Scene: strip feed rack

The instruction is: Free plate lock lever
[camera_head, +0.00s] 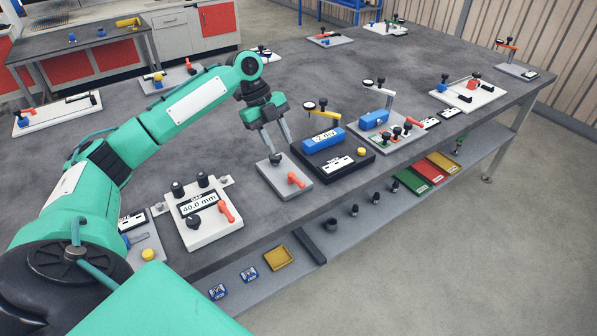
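My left arm reaches across from the left. Its gripper (281,150) points down with two grey fingers spread apart and nothing visible between them. It is at the back part of a small grey plate (272,179) near the table's front edge. A dark round part at the finger tip sits on that plate; I cannot tell whether the finger touches it. My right gripper is not in view.
A black fixture with a blue block (323,140) and a yellow knob (361,152) stands close right of the grey plate. Beyond it is another fixture with a blue block (374,117). A lower shelf holds red (421,172) and yellow (443,163) trays. The table's centre back is clear.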

